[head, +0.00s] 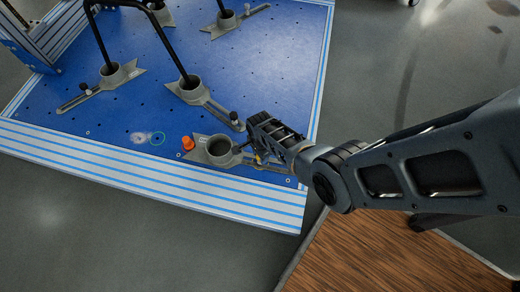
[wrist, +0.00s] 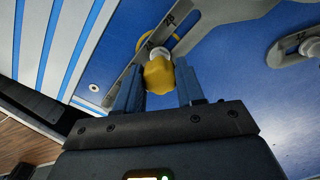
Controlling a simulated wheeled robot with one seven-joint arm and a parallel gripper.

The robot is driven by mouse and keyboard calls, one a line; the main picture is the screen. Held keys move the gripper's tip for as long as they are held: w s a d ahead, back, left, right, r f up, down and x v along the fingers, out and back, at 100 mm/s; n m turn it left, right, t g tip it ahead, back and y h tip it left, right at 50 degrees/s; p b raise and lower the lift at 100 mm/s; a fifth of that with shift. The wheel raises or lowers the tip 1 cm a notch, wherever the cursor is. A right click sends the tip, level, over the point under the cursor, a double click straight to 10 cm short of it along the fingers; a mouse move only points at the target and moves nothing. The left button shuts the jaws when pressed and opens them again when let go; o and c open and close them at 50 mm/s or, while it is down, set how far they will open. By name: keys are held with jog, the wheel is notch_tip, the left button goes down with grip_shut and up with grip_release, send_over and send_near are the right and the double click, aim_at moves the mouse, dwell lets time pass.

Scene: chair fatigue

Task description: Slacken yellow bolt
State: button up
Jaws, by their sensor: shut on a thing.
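The yellow bolt (wrist: 158,75) is between the two blue fingers of my gripper (wrist: 158,88) in the wrist view. The fingers are shut on its lobed head. Its pale shaft end sits at the slot of a grey slotted bracket arm (wrist: 125,82). In the head view my gripper (head: 257,152) is at the right end of the grey clamp with the empty round cup (head: 219,150). Only a small bit of yellow (head: 258,158) shows there beside my gripper, which hides most of the bolt.
An orange knob (head: 187,143) stands left of the empty cup. Black chair legs (head: 166,45) stand in other grey cups on the blue plate (head: 255,75). A black knob (head: 234,116) is close behind my gripper. The striped plate edge (head: 150,172) is at the front.

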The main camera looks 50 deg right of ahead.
jog(key=shift+n, duration=0.7)
jog(key=shift+n, duration=0.7)
jog(key=shift+n, duration=0.7)
jog(key=o, duration=0.6)
jog(key=shift+o, duration=0.2)
